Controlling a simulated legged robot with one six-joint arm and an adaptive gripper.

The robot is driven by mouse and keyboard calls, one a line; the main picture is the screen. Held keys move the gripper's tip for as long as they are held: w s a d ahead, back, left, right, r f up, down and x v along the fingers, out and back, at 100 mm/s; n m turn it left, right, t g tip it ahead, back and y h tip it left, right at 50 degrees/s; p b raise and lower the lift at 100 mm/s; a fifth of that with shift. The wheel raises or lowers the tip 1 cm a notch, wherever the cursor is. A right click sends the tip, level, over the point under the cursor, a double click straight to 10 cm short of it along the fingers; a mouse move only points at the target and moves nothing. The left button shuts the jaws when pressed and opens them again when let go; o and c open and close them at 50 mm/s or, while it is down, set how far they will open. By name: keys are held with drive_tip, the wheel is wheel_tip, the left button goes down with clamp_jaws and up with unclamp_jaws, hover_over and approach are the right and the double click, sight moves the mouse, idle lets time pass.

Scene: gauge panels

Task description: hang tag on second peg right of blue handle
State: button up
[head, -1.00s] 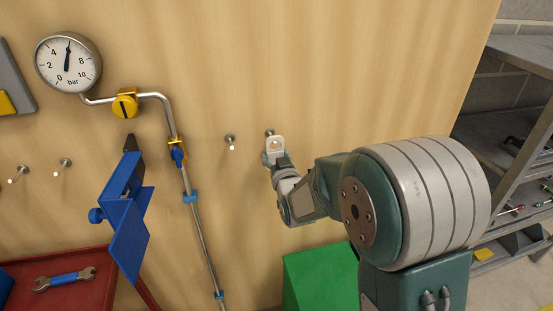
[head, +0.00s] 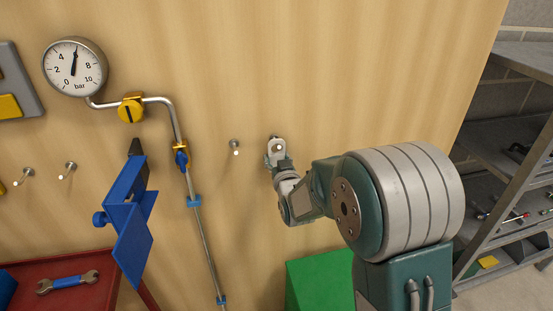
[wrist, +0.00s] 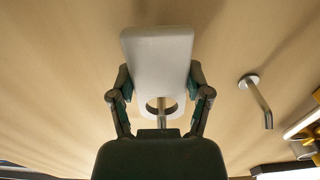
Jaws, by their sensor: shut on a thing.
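The white tag (head: 272,154) is gripped upright in my gripper (head: 278,161), at the second peg (head: 275,138) right of the blue handle (head: 181,158). In the wrist view the tag (wrist: 157,55) sits between the two fingers of my gripper (wrist: 160,78). A metal peg (wrist: 162,116) shows through the tag's round hole. In the head view the peg's pale tip also shows in the hole. How far the tag is along the peg is hard to tell. The first peg (head: 235,146) right of the handle is bare; it also shows in the wrist view (wrist: 260,103).
A pipe with a yellow valve (head: 131,109) and a gauge (head: 75,67) is left of the pegs. A blue bracket (head: 132,210) stands in front of the panel. A green box (head: 318,284) is below my gripper. Grey shelves (head: 510,150) stand at right.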

drive_tip(key=o, duration=1)
drive_tip(key=shift+c, duration=0.2)
drive_tip(key=s+d+r+g+h, duration=0.1)
drive_tip(key=s+d+g, duration=0.3)
drive_tip(key=s, duration=0.8)
drive_tip(key=s+d+r+m+g+h, duration=0.1)
drive_tip(key=s+d+g, duration=0.3)
drive_tip(key=s, duration=0.9)
drive_tip(key=s+d+r+m+g+h, duration=0.1)
drive_tip(key=s+d+g, duration=0.3)
drive_tip(key=s, duration=0.9)
drive_tip(key=shift+d+r+h, duration=0.35)
drive_tip(key=shift+r+h, duration=0.05)
drive_tip(key=shift+r, duration=0.45)
drive_tip(key=shift+w, duration=0.1)
